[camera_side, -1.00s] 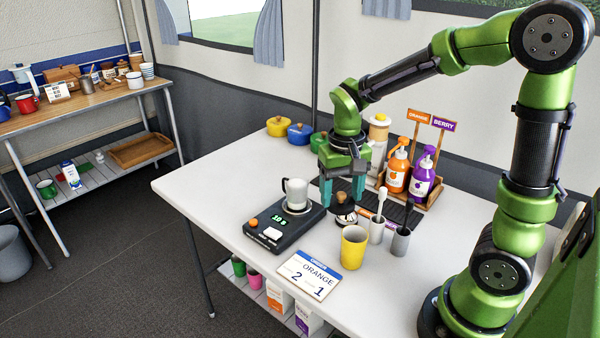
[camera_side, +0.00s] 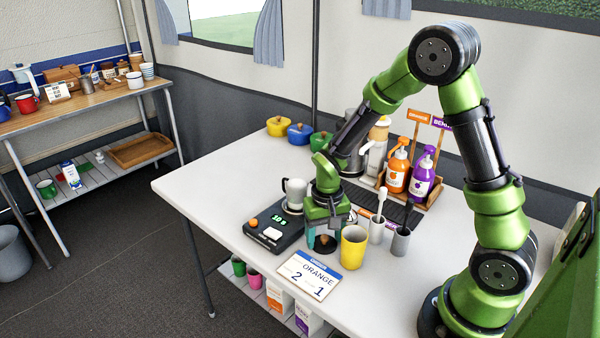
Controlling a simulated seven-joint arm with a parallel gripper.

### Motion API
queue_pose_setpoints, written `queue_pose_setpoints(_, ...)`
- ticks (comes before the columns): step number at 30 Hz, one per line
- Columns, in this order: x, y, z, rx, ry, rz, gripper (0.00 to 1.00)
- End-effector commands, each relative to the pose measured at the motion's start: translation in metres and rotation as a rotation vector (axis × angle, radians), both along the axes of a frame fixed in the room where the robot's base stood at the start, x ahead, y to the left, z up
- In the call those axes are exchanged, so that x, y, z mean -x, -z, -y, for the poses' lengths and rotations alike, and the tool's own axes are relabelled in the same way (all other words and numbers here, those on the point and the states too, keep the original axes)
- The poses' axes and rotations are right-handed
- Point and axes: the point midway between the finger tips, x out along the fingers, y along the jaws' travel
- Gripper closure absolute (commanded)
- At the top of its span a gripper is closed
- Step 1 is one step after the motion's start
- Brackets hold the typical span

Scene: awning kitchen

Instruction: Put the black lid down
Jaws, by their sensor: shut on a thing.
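The black lid (camera_side: 322,247) has a brown knob and shows as a small dark shape low between my gripper's fingers. My gripper (camera_side: 324,238) points down and is shut on it, at the front of the white table between the black scale and the yellow cup. The lid is very close to the tabletop; I cannot tell whether it touches. Much of the lid is hidden by the fingers.
The yellow cup (camera_side: 353,248) is close right, and the order card (camera_side: 309,275) lies just in front. Grey holders with utensils (camera_side: 377,230) stand farther right. Colored pots (camera_side: 300,133) sit at the back.

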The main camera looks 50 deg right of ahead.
Motion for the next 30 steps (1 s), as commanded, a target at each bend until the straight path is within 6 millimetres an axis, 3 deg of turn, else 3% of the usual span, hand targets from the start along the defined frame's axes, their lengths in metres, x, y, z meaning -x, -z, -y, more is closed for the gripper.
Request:
queue_pose_setpoints(10,0.000,0.003,0.000,0.000,0.001,0.000,0.64)
queue_pose_setpoints(11,0.000,0.003,0.000,-0.001,0.001,0.001,0.31)
queue_pose_setpoints(15,0.000,0.003,0.000,-0.001,0.001,0.001,0.10)
queue_pose_setpoints(25,0.000,-0.001,0.000,0.000,0.000,0.001,0.10)
queue_pose_setpoints(30,-0.001,-0.023,0.000,-0.001,0.000,0.006,0.10)
